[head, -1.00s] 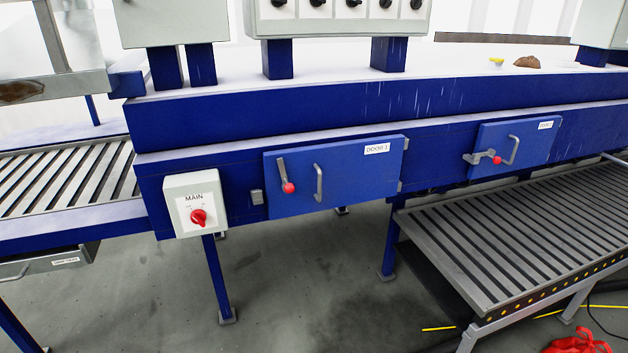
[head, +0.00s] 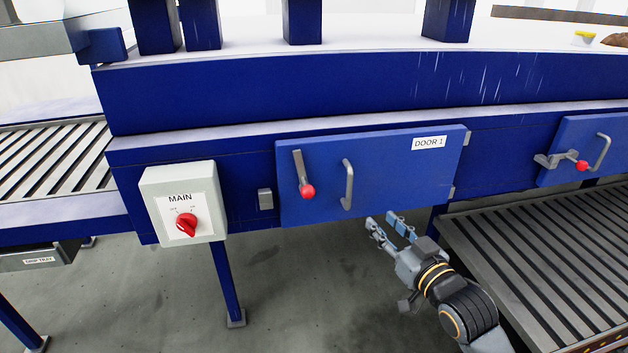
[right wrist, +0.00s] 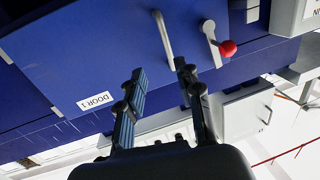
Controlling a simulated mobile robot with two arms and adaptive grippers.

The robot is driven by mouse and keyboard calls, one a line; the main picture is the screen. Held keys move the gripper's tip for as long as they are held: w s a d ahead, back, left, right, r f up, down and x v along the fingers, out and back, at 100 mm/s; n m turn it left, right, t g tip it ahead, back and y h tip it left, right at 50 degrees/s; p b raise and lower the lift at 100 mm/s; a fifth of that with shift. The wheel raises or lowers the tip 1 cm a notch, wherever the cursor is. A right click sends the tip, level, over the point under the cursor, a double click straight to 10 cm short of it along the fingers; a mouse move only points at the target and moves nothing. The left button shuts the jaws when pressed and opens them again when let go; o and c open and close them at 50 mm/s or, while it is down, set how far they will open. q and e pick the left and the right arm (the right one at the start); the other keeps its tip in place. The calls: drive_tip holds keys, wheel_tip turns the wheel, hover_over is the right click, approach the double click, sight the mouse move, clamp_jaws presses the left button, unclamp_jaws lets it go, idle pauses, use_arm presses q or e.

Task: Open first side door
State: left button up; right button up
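The blue side door labelled DOOR 1 (head: 400,180) is closed in the machine's side, with hinges at its right edge. It has a grey handle (head: 347,185) and, left of that, a latch lever with a red knob (head: 307,191) at its lower end. My right gripper (head: 384,222) is open and empty just below the door's lower edge, right of the handle. In the right wrist view the open fingers (right wrist: 158,80) point toward the door (right wrist: 90,55), with the handle (right wrist: 164,40) and red knob (right wrist: 228,48) beyond the fingertips. My left gripper is not in view.
A MAIN switch box (head: 183,203) with a red knob sticks out left of the door. A second door (head: 590,150) with its own latch is at the right. A slatted roller table (head: 540,250) stands at lower right. The floor below the door is open.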

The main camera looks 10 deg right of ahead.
sight(351, 187)
drive_tip(key=x, duration=0.4)
drive_tip(key=r+p+x, duration=0.1)
drive_tip(key=x, duration=0.3)
drive_tip(key=a+r+x, duration=0.1)
drive_tip(key=x, duration=0.3)
drive_tip(key=shift+w+r+p, duration=0.1)
drive_tip(key=shift+p, duration=0.25)
drive_tip(key=shift+w+a, duration=0.2)
drive_tip(key=shift+w, duration=0.35)
clamp_jaws()
